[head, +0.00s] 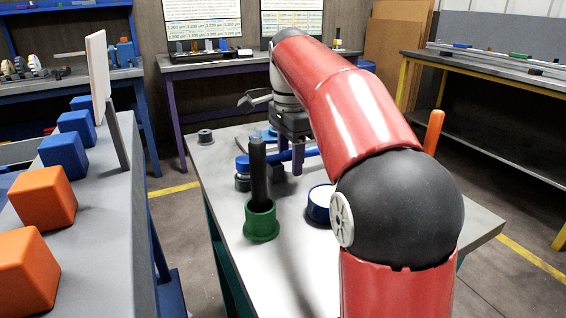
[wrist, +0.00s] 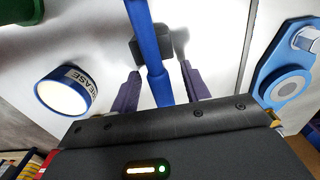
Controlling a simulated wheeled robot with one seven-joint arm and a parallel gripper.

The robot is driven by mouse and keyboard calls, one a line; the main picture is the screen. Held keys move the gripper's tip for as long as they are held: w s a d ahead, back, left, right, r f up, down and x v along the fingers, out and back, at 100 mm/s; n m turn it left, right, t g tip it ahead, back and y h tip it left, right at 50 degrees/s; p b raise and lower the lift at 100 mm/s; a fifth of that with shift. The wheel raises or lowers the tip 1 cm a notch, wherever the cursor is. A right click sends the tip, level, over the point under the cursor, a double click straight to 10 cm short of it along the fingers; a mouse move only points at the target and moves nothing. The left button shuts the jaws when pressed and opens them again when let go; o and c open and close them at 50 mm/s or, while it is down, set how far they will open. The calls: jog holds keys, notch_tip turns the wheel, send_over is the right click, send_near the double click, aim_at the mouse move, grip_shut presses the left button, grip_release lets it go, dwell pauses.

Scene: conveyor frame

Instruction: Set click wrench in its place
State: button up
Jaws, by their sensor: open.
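A long blue bar with a dark block on it (wrist: 157,82), which looks like the click wrench, runs between the two purple fingers of my gripper (wrist: 160,76) in the wrist view. The fingers are apart, with a gap on each side of the bar. In the head view my gripper (head: 285,165) points down over the grey table, and the blue bar (head: 311,152) shows beside its fingers. A dark upright rod (head: 258,172) stands in a green round holder (head: 262,220) in front of it. The bar's far parts are hidden by my arm.
A blue and white grease tin (head: 318,204) stands right of the green holder; it also shows in the wrist view (wrist: 66,90). A blue bracket (wrist: 286,85) lies right of the bar. A small grey cup (head: 205,136) stands at the back left. The near table surface (head: 285,275) is clear.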

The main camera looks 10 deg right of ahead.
aim_at(290, 150)
jog(key=shift+f, duration=0.2)
grip_shut()
dwell(0.3)
notch_tip(290, 150, up, 8)
jog(key=p, duration=0.2)
jog(key=shift+w+r+p, duration=0.1)
jog(key=shift+p, duration=0.25)
jog(key=shift+r, duration=0.7)
jog(key=shift+h, duration=0.3)
jog(key=shift+f+b, duration=2.75)
jog(key=shift+f, duration=0.45)
